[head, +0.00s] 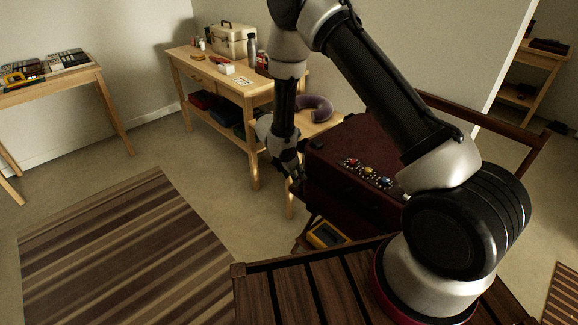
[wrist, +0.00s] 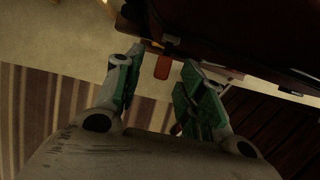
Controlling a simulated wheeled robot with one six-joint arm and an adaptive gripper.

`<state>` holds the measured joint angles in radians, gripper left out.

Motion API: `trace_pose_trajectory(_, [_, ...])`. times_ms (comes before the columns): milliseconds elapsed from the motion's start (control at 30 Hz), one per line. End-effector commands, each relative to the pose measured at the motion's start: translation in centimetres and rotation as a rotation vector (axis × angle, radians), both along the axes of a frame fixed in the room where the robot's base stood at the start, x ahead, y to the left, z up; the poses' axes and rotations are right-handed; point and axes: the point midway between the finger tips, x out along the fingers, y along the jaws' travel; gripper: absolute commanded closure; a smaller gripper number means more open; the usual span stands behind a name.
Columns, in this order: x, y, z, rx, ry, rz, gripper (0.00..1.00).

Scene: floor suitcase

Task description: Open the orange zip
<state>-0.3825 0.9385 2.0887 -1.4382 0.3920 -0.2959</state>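The dark red suitcase (head: 330,155) stands beside the slatted wooden surface, with my arm partly in front of it. In the wrist view its dark side fills the top right (wrist: 240,30). A small orange-red tab (wrist: 162,67), which looks like the zip pull, hangs below a dark edge. My gripper (wrist: 157,75) is open, with green-padded fingers to the left and right of the tab. A gap shows on both sides, and I see no contact. In the head view my gripper (head: 294,178) is at the suitcase's left side; the tab cannot be made out there.
The slatted wooden surface (head: 300,292) lies in front, with a yellow-and-dark item (head: 325,236) beyond its edge. Several coloured bits (head: 368,172) are on the suitcase top. A wooden table (head: 215,75) with a beige case stands behind. Open floor and a striped rug (head: 120,250) are at left.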

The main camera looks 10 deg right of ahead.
Motion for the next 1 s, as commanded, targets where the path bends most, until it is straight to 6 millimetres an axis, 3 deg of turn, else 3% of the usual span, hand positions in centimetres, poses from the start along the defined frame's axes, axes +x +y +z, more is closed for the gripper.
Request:
trace_pose_trajectory(200, [-0.9, 1.9, 4.8, 0.002, -0.004, 0.003, 0.61])
trace_pose_trajectory(400, [-1.5, 2.9, 7.8, 0.001, -0.003, 0.002, 0.61])
trace_pose_trajectory(600, [-1.8, 3.3, 8.8, 0.001, -0.001, 0.003, 0.61])
trace_pose_trajectory(1000, [-1.8, 3.2, 8.8, 0.001, -0.002, -0.003, 0.61])
